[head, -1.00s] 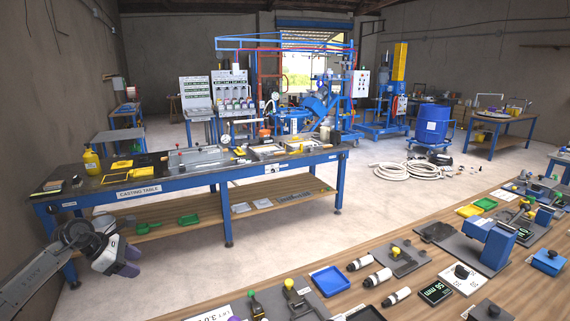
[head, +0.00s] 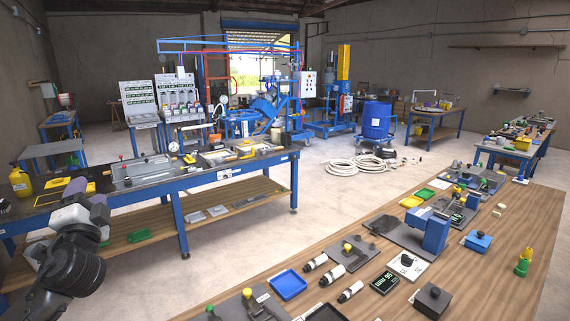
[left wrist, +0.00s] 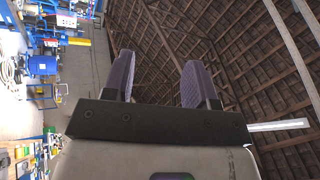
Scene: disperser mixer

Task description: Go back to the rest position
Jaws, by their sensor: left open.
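My left gripper (head: 99,207) is at the lower left of the head view, in front of the casting table (head: 240,168). Its light grey body and purple-grey fingers point up and to the right, above the dark wrist. In the left wrist view my left gripper (left wrist: 158,62) has its two fingers well apart, with nothing between them. The roof beams (left wrist: 215,40) show behind the fingers, and the workshop lies sideways at the left of that view. My right gripper is not in view.
A wooden bench (head: 490,245) at the lower right carries a blue tray (head: 288,284), several white cylinders and small fixtures. A yellow bottle (head: 20,182) stands at the casting table's left end. Bare concrete floor (head: 240,225) lies between table and bench.

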